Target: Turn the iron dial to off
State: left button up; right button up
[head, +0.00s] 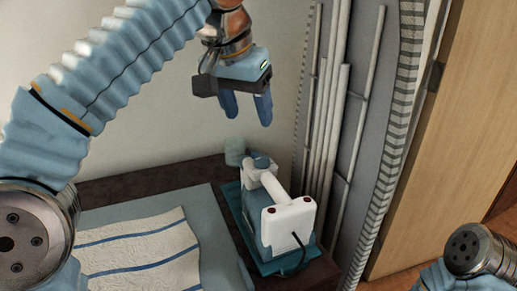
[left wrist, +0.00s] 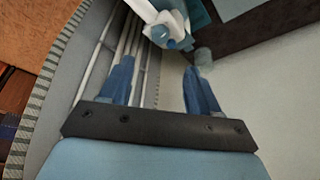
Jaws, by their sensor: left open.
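The iron (head: 287,218), white and blue with a white handle, stands on a teal base (head: 240,212) at the counter's right end. The dial's setting is too small to read. My right gripper is out of view.
A pale green cup (head: 234,151) stands just behind the iron. An ironing surface with a striped cloth (head: 140,255) lies to the left. Light pipes (head: 335,130) rise close on the right, beside a wooden door (head: 445,130). The iron's dark cord (head: 298,255) hangs in front.

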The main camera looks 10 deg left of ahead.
aim_at(261, 158)
pick_arm(q)
jog(key=b+x, duration=0.3)
jog(key=x, duration=0.9)
jog(key=shift+f, duration=0.4)
jog(key=shift+c, duration=0.2)
jog(key=c, duration=1)
jog(key=shift+r, duration=0.1)
